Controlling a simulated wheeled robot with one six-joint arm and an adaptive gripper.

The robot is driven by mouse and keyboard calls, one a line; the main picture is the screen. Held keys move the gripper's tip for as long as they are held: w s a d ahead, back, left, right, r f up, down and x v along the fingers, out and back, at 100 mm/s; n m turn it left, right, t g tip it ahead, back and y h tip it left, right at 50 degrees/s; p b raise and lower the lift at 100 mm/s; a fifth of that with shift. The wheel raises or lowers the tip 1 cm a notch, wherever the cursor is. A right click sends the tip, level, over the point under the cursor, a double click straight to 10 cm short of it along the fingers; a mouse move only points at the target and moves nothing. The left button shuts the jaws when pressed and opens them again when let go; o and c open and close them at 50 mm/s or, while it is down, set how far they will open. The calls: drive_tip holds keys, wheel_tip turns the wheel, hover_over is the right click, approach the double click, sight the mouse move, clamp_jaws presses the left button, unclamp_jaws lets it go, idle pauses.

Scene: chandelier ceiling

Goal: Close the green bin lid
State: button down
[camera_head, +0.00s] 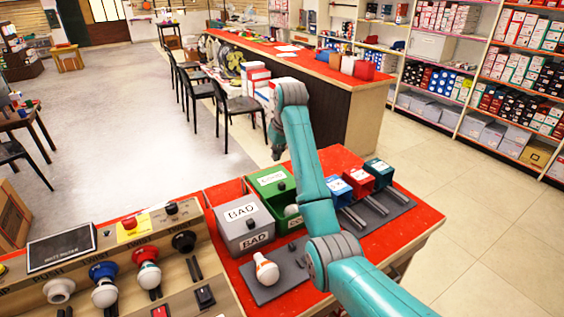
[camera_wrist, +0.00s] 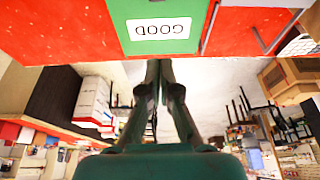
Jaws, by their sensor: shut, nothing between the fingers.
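The green bin (camera_head: 262,191) stands on the red table behind and right of the grey bin. Its lid, with a white label and a dark knob, appears raised, with a white bulb (camera_head: 291,210) showing below it at the front. My arm hides the bin's right side. In the wrist view the green lid (camera_wrist: 185,45) shows its GOOD label upside down at the top. My gripper (camera_head: 277,152) is shut and empty, beyond the bin's back edge. Its fingertips (camera_wrist: 159,62) appear just below the green panel in the wrist view; I cannot tell whether they touch it.
The grey BAD bin (camera_head: 238,229) is beside the green one. Blue, red and teal boxes (camera_head: 377,172) stand to the right. A wooden panel (camera_head: 120,262) with bulbs and switches is at left. Open floor lies behind.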

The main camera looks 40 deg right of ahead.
sight(272, 178)
drive_tip(key=x, duration=0.9)
drive_tip(key=shift+s, duration=0.2)
drive_tip(key=shift+s+a, duration=0.15)
drive_tip(key=shift+s, duration=1.6)
